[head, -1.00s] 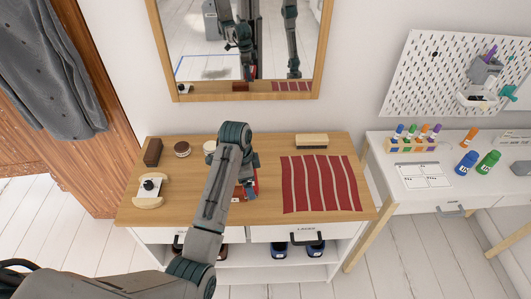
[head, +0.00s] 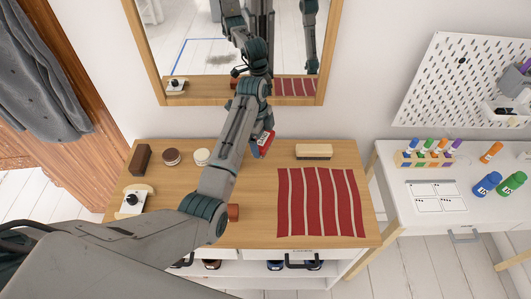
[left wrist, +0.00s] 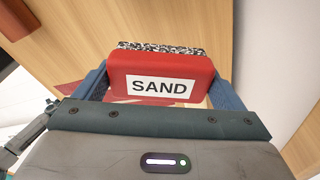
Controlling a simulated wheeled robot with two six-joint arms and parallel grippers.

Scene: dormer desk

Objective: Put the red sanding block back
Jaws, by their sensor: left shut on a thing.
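The red sanding block (head: 265,138), with a white SAND label, is held in my left gripper (head: 260,147) over the back middle of the wooden desk top. In the left wrist view the block (left wrist: 160,72) sits between the two blue fingers (left wrist: 160,92), one at each end, with its speckled grey face on the far side. The left gripper is shut on it. The block appears raised off the desk top, though its exact height is unclear. My right gripper is not directly in view.
A red striped cloth (head: 320,204) and a brush (head: 314,151) lie on the right of the desk (head: 262,222). A mirror (head: 241,101) hangs behind.

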